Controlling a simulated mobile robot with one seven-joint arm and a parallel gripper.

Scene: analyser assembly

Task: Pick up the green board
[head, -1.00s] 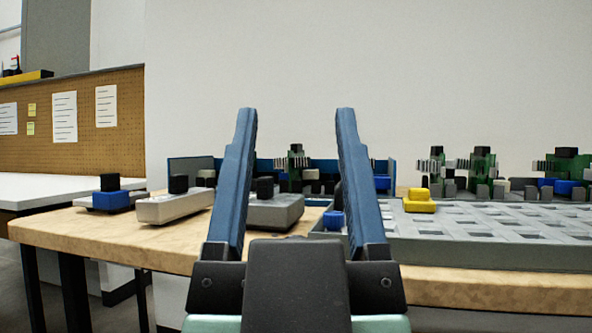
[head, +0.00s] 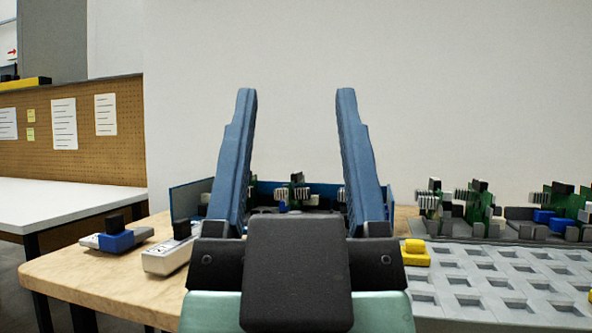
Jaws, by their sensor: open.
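My gripper (head: 295,93) is open and empty, its two blue fingers pointing up and away in the head view. Several green boards are in view. One green board (head: 282,193) stands upright between the fingers as seen in the picture, behind them, inside or in front of a blue-walled bin (head: 182,198). It carries pale and dark parts, and its lower part is hidden. More green boards stand in grey holders at the right: one (head: 434,200), a second (head: 472,208) and a third (head: 558,200). No board touches the fingers.
A grey grid tray (head: 443,258) fills the right front of the wooden table (head: 110,276), with a yellow block (head: 416,254) on its left edge. A blue-and-grey device (head: 117,238) and a white device (head: 167,256) lie at the left. A white table (head: 70,204) stands further left.

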